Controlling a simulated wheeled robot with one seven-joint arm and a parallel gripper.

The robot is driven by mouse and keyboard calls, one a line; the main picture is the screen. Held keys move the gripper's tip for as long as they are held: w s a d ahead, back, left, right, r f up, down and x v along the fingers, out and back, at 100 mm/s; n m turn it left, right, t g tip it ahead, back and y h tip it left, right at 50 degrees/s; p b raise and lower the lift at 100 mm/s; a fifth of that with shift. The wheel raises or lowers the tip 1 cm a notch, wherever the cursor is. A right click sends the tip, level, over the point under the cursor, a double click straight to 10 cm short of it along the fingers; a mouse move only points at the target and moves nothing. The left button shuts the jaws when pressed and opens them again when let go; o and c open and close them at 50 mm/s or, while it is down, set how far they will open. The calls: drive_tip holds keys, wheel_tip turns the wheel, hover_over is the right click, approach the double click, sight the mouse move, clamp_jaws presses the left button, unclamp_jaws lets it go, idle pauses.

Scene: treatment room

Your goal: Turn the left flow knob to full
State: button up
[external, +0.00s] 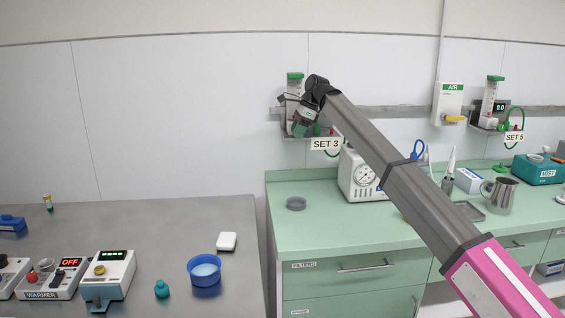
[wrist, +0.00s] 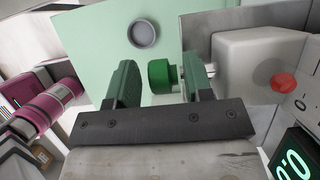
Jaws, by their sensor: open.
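The left flow meter (external: 295,80) is on the wall rail above the SET 3 label (external: 325,144). It has a clear upright tube with a green top, partly hidden by my gripper (external: 302,118). In the wrist view its green knob (wrist: 159,75) shows between the two green fingers of my gripper (wrist: 160,78). The knob is nearer the right finger; I cannot tell if they touch. The left finger stands apart from it. My gripper is open. The knob is hidden in the external view. A green-digit display (wrist: 294,160) is only partly in the wrist view.
A second flow meter (external: 490,92) with a 0.0 display is above the SET 5 label (external: 514,138). The AIR box (external: 448,103) with a yellow lever is between them. Below are a gauge unit (external: 352,187) and a round grey dish (external: 296,203) on the green counter.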

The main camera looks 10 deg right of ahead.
drive_tip(key=c, duration=0.8)
drive_tip(key=shift+s+a+h, duration=0.1)
drive_tip(key=shift+a+h, duration=0.05)
drive_tip(key=shift+h, duration=0.15)
drive_tip(key=h, duration=0.2)
drive_tip(key=shift+a+h, duration=0.2)
drive_tip(key=shift+h, duration=0.1)
drive_tip(key=shift+s+f+h, duration=0.1)
drive_tip(key=shift+f+h, duration=0.1)
drive_tip(key=shift+h, duration=1.2)
